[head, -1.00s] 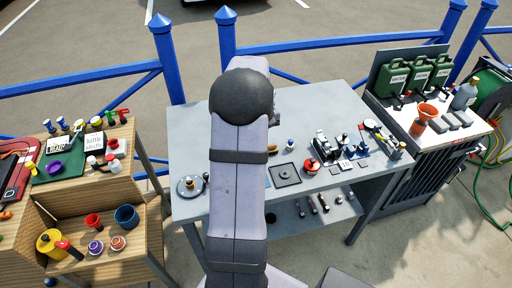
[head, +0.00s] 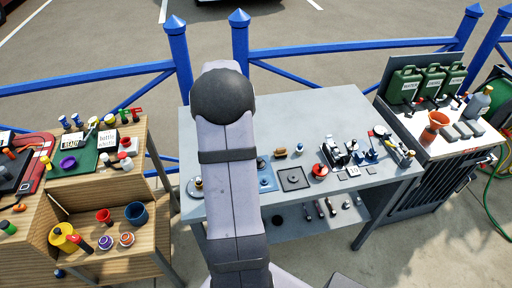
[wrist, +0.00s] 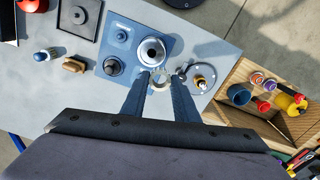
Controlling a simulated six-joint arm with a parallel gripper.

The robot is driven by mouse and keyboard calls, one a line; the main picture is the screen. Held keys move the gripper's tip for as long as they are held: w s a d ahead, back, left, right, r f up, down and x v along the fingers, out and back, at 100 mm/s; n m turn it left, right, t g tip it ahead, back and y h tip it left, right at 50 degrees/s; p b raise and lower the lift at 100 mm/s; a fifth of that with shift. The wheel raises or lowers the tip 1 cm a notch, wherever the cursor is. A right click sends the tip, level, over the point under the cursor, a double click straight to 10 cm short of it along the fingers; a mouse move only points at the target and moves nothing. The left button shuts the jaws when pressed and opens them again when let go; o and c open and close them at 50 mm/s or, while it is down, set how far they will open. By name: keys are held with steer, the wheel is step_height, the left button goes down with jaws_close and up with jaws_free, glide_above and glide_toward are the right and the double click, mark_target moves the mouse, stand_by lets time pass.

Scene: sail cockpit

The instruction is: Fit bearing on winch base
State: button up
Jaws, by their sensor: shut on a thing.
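In the wrist view, my gripper (wrist: 161,84) is shut on a pale metal ring, the bearing (wrist: 160,79), held between its fingertips. Just right of it, the winch base (wrist: 213,72) is a round grey disc with a brass-coloured spindle (wrist: 199,81) standing on it. In the head view, the winch base (head: 192,191) shows at the table's left end, partly behind my arm. There my gripper and the bearing are hidden behind my arm. The bearing appears apart from the spindle, though its height over the table is unclear.
A blue mat (wrist: 121,32) carries a silver drum (wrist: 152,51) and a black knobbed part (wrist: 113,66), close to my left finger. A dark square tray (wrist: 84,14), a brush (wrist: 74,65) and a small bottle (wrist: 46,54) lie further left. A wooden bench (wrist: 243,73) stands right.

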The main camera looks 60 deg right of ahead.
steer(key=shift+w+a+f+n+p, duration=0.15)
steer(key=shift+w+a+f+n, duration=0.35)
steer(key=shift+w+a, duration=0.95)
steer(key=shift+w+a+f+n+p, duration=0.2)
steer(key=shift+w+a+f, duration=0.5)
steer(key=shift+w+a, duration=0.75)
steer(key=shift+w+a+f+n+p, duration=0.1)
steer(key=shift+w+a+f+n, duration=0.4)
steer(key=shift+w+a, duration=0.95)
steer(key=shift+w+d+f, duration=0.1)
steer(key=shift+w+d, duration=0.25)
steer(key=shift+d, duration=0.05)
steer(key=shift+f, duration=0.1)
steer(key=shift+f+b, duration=1.2)
steer(key=shift+f, duration=0.2)
steer(key=shift+f+b, duration=0.65)
steer(key=shift+f, duration=1)
steer(key=o, duration=1.5)
steer(key=shift+o, duration=0.2)
